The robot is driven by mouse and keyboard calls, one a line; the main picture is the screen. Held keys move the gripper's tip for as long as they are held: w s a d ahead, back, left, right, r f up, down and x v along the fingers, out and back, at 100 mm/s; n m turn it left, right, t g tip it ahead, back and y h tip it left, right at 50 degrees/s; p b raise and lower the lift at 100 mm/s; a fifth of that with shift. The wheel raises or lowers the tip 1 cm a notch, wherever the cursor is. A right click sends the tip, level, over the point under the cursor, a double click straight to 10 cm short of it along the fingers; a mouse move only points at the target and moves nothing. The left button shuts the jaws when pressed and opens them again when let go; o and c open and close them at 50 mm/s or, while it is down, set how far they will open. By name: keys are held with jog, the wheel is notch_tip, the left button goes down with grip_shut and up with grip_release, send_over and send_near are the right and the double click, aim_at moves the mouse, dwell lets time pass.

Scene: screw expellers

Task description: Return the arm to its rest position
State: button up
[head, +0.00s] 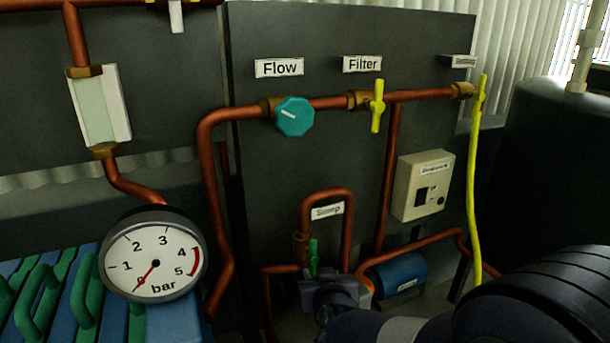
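My gripper (335,292) is at the lower middle of the head view, with my dark arm reaching in from the bottom right. It is in front of the pipework below the Sump label (327,211). A small green valve handle (313,257) stands upright just behind and left of the gripper. I cannot tell whether the gripper touches the handle or the pipe. The fingertips are dark and partly hidden, so their opening does not show.
A dark panel carries copper pipes, a teal Flow knob (294,117), a yellow Filter handle (377,106) and a switch box (423,186). A pressure gauge (153,254) is at lower left. A blue cylinder (398,274) sits right of the gripper.

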aim_at(314, 265)
jog(key=b+x, duration=0.1)
jog(key=x, duration=0.7)
jog(key=shift+w, duration=0.3)
jog(key=shift+s, duration=0.1)
jog(key=p+v, duration=0.2)
jog(key=v, duration=0.9)
jog(key=b+x, duration=0.2)
jog(key=x, duration=0.9)
jog(key=shift+f, duration=0.15)
jog(key=shift+a+f+b, duration=0.1)
jog(key=shift+f+b, duration=0.1)
jog(key=shift+b, duration=0.55)
jog(key=shift+r+b, duration=0.1)
jog(key=shift+b, duration=0.35)
jog(key=shift+m+y+b, duration=0.3)
jog(key=shift+m+b, duration=0.1)
jog(key=shift+b, duration=0.85)
